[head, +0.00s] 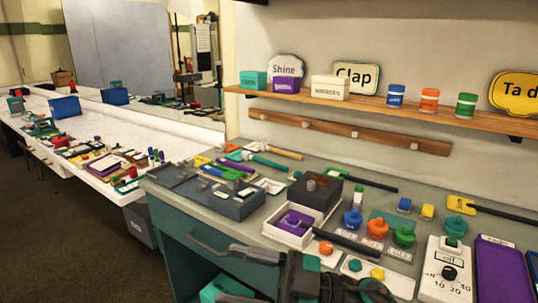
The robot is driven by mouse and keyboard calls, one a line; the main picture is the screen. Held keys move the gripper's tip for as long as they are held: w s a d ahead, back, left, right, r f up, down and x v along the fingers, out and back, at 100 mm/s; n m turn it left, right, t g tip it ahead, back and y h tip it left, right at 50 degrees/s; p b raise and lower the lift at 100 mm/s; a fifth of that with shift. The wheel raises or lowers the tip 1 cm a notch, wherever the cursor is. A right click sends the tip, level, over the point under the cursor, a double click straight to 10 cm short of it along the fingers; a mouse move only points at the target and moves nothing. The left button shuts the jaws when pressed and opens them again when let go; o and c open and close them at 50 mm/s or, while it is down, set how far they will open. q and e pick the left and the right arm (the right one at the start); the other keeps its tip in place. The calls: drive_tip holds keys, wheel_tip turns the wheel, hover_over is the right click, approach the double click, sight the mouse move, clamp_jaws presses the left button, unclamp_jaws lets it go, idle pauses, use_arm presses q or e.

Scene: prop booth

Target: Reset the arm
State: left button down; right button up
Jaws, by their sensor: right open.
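My right gripper (232,274) shows at the bottom middle, in front of the workbench's front edge. Its dark fingers point left and stand apart, with nothing seen between them. Part of my right arm (320,283) hides the bench's front edge and some of the drawer front. My left gripper is not in view.
The grey-green workbench (262,222) holds a grey toolbox (237,204), a dark box (315,190), coloured knobs and a white dial panel (449,272). A wooden shelf (390,106) hangs above. A white table (105,146) stands left, with open floor (50,240) before it.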

drive_tip(key=w+d+f+m+t+h, duration=0.4)
drive_tip(key=d+f+m+t+h, duration=0.8)
drive_tip(key=m+t, duration=0.45)
drive_tip(key=s+d+f+m+g+h, duration=0.1)
drive_tip(key=s+d+f+g+h, duration=0.2)
drive_tip(key=s+f, duration=0.3)
drive_tip(key=s+d+f+m+g+h, duration=0.2)
drive_tip(key=s+d+f+g+h, duration=0.2)
drive_tip(key=f, duration=0.8)
drive_tip(key=shift+s+d+f, duration=0.15)
drive_tip(key=shift+s+d, duration=1)
